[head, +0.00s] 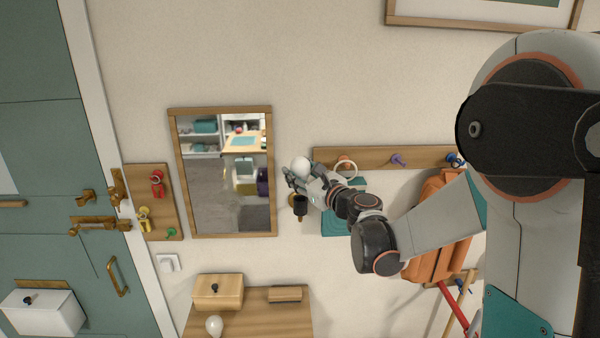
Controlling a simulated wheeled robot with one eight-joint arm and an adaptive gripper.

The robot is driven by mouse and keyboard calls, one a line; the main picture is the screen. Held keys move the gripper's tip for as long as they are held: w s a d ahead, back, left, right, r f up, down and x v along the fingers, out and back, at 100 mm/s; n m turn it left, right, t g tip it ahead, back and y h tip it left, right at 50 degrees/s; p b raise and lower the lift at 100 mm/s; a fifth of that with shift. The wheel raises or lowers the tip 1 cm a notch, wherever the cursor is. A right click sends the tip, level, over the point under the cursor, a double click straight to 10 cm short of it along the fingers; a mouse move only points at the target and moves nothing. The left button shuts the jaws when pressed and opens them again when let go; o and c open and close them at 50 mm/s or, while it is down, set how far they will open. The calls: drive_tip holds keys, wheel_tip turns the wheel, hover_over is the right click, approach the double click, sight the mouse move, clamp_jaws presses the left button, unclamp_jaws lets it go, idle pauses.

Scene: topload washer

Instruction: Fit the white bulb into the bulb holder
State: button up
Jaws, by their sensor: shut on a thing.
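A round white bulb (301,164) shows in the head view, right of the wall mirror. My gripper (297,178) is shut on it, with the fingers around its lower part. The black bulb holder (301,206) is on a brass wall mount just below my gripper. In the picture the bulb is above the holder, with a gap between its round part and the holder. The bulb's base is hidden by the fingers, so I cannot tell whether it touches the holder. Another pale bulb (214,326) is at the wooden cabinet at the bottom.
The wood-framed mirror (223,172) is close on the left. An orange bag (438,235) hangs at the right. A wooden box (218,291) sits on the cabinet (258,315). A door (45,150) is at the far left.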

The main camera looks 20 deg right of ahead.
drive_tip(key=shift+f+b, duration=0.4)
drive_tip(key=shift+f, duration=0.3)
drive_tip(key=shift+b, duration=0.5)
idle(1.4)
drive_tip(key=shift+f+b, duration=1.45)
drive_tip(key=o, duration=1.1)
drive_tip(key=v, duration=1.2)
